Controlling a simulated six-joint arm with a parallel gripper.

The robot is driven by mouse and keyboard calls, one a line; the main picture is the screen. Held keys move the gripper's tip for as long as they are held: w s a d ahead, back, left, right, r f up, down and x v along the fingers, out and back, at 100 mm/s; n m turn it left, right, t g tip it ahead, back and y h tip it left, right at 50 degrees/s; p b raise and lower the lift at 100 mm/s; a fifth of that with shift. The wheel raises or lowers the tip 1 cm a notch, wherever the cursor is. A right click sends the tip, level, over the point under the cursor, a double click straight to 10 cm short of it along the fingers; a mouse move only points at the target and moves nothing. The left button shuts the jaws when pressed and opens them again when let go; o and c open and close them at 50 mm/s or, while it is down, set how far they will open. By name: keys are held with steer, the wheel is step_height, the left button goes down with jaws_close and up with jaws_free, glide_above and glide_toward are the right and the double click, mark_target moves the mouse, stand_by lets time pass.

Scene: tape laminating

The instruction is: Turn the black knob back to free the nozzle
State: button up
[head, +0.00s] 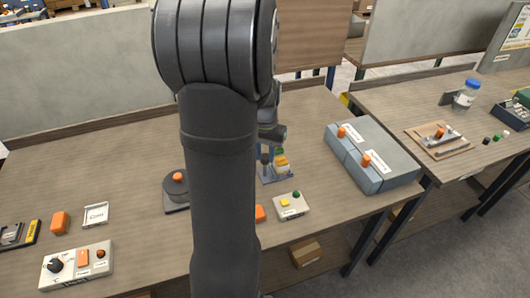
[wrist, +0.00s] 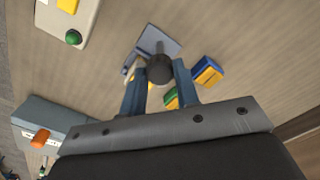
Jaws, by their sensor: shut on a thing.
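My gripper (wrist: 158,82) is shut on the round black knob (wrist: 160,67), one blue-grey finger on each side of it in the wrist view. The knob sits above a small blue-grey fixture (wrist: 165,40) on the table. In the head view the fixture base (head: 275,176) shows just right of my arm, and the arm hides much of what is around it. I cannot clearly make out the nozzle or which way the knob is turned.
A blue and yellow block (wrist: 207,71) lies close beside the right finger. A white box with a yellow button and green knob (head: 290,206) stands in front of the fixture. A grey-blue box with orange knobs (head: 390,160) stands to the right. A dark round device (head: 175,200) is left.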

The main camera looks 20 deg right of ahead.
steer(key=n, duration=0.5)
steer(key=shift+n, duration=0.3)
steer(key=shift+r+n, duration=0.1)
steer(key=shift+n, duration=2.1)
steer(key=o, duration=1)
steer(key=shift+c, duration=0.2)
step_height(320, 180, up, 17)
steer(key=shift+r, duration=0.2)
step_height(320, 180, down, 18)
steer(key=shift+r, duration=0.2)
